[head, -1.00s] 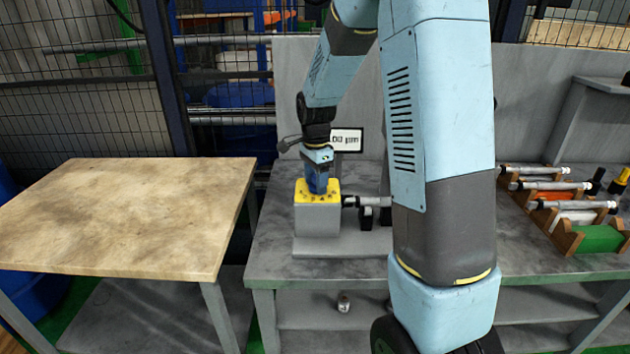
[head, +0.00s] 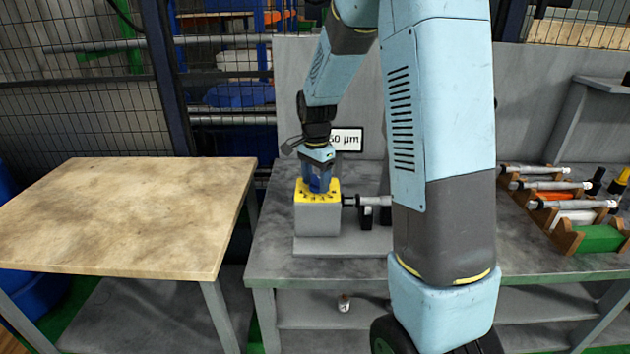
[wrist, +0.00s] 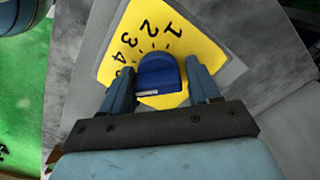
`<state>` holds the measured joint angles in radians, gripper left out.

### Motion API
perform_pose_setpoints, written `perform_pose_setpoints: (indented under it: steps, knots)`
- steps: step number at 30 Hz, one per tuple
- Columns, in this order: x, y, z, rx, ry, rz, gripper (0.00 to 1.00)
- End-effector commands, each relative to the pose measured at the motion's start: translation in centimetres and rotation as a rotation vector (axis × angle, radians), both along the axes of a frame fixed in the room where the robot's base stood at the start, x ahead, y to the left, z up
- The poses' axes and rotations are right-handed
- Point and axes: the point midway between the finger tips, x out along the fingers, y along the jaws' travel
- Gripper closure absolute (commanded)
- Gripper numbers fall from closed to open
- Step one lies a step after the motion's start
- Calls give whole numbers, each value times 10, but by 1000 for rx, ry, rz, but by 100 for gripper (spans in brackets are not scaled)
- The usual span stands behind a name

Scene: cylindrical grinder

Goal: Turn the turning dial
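The turning dial is a blue knob (wrist: 160,74) on a yellow plate (head: 317,193) with black numbers, on top of a grey block (head: 317,220). In the wrist view the numbers 1, 2 and 3 read clearly on the plate (wrist: 190,22); other marks are partly hidden. In the head view my gripper (head: 319,178) hides most of the knob. The display (head: 345,139) behind it shows "50 µm", its left part hidden by my arm.
The grey bench (head: 270,262) carries the block and a horizontal spindle (head: 368,201). My arm hides the middle of the bench. Wooden racks with rods and a green block (head: 598,239) stand at right. An empty wooden table (head: 120,215) is at left.

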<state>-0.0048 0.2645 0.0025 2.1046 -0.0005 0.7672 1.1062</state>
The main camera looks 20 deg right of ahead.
Motion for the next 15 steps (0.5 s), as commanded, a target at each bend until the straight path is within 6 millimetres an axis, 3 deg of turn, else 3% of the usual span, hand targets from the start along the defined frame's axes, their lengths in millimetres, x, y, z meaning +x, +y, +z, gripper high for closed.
perform_pose_setpoints:
  steps: [6,15]
  knots:
    - [0,0,0,0,0,0,23]
    - [-1,-1,3,0,2,-2,23]
